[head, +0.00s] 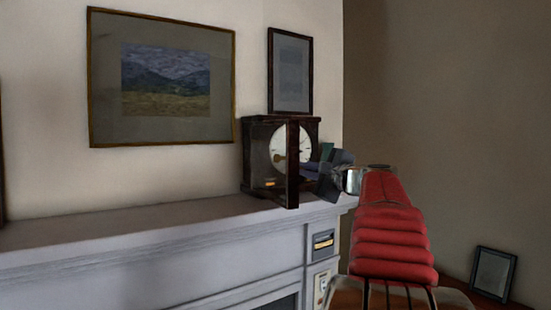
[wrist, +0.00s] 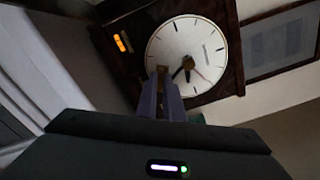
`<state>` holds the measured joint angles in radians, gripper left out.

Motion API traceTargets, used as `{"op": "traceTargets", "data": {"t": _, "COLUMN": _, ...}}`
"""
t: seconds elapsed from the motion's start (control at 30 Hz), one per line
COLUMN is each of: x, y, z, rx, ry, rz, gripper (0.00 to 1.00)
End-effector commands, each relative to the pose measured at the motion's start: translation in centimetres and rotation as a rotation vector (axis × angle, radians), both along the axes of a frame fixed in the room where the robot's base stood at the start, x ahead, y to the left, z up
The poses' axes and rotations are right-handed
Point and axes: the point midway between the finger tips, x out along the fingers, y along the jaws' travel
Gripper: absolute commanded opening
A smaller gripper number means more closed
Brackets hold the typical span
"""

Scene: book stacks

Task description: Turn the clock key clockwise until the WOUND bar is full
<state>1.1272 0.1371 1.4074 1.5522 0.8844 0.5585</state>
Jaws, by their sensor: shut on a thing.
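The dark wooden clock (head: 258,130) stands on the mantel with its white dial (wrist: 202,40) facing out. My gripper (wrist: 162,84) reaches to the lower left part of the dial, with its two slim fingers close together on the small brass key (wrist: 161,69). The fingers cover most of the key, so its angle is hard to tell. In the head view, the clock's narrow upright door edge (head: 292,180) partly hides the gripper. A small orange-lit bar (wrist: 123,42) shows on the case beside the dial; its lettering is too small to read.
The pale mantel (head: 150,228) is clear left of the clock. A landscape picture (head: 165,80) and a smaller frame (head: 290,70) hang behind. Another frame (head: 493,272) leans low at right.

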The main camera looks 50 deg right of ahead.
Motion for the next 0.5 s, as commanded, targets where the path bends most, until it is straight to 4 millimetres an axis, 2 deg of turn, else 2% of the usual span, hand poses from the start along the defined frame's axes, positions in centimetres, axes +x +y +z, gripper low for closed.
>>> {"op": "traceTargets", "data": {"t": 0.23, "x": 0.28, "y": 0.08, "z": -0.4, "rx": 0.038, "ry": -0.003, "rz": 0.006, "gripper": 0.0}}
{"op": "traceTargets", "data": {"t": 0.5, "x": 0.43, "y": 0.06, "z": -0.5, "rx": 0.233, "ry": -0.049, "rz": 0.007, "gripper": 0.0}}
